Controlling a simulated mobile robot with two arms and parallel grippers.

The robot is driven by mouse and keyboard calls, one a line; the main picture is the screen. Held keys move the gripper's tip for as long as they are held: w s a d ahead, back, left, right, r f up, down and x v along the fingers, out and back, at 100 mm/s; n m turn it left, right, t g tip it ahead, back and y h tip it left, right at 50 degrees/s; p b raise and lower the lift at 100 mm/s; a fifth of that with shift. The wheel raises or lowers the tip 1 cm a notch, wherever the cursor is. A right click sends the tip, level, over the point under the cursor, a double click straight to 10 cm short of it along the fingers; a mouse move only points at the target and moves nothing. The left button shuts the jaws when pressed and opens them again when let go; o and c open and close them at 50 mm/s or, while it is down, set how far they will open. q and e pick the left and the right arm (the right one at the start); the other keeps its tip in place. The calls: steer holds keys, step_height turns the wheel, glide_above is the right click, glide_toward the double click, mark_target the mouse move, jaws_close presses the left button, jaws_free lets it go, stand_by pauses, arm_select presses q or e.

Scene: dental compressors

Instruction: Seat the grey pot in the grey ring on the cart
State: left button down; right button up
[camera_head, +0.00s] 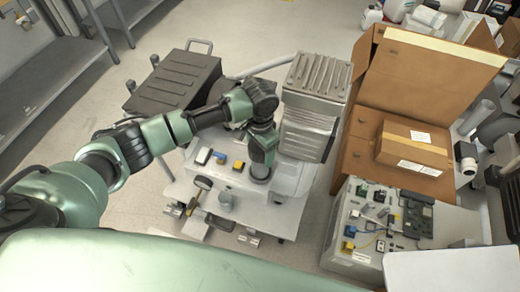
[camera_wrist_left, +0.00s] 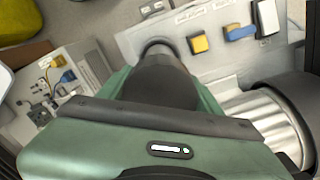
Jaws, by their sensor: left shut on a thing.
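My left gripper (camera_head: 261,170) points down over the right part of the light grey cart (camera_head: 180,188). It is shut on a dark grey rounded piece, which I take to be the grey pot (camera_wrist_left: 158,82); in the wrist view it lies between the green gripper parts. A paler grey curved rim, probably the grey ring (camera_wrist_left: 156,42), shows just beyond it. The gripper hides most of both, so I cannot tell whether the pot is inside the ring or above it. My right gripper is not in view.
White, blue and yellow blocks (camera_head: 238,165) sit left of the gripper. A ribbed grey unit (camera_head: 310,110) stands behind, and an open cardboard box (camera_head: 365,128) is to the right.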

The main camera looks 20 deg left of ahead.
arm_select(q)
steer(key=shift+p, duration=0.35)
stand_by(0.6)
steer(key=shift+r+p, duration=0.1)
steer(key=shift+p, duration=0.35)
steer(key=shift+f, duration=0.65)
steer(key=c, duration=0.6)
jaws_free()
step_height(320, 180, up, 11)
steer(key=p, duration=1.2)
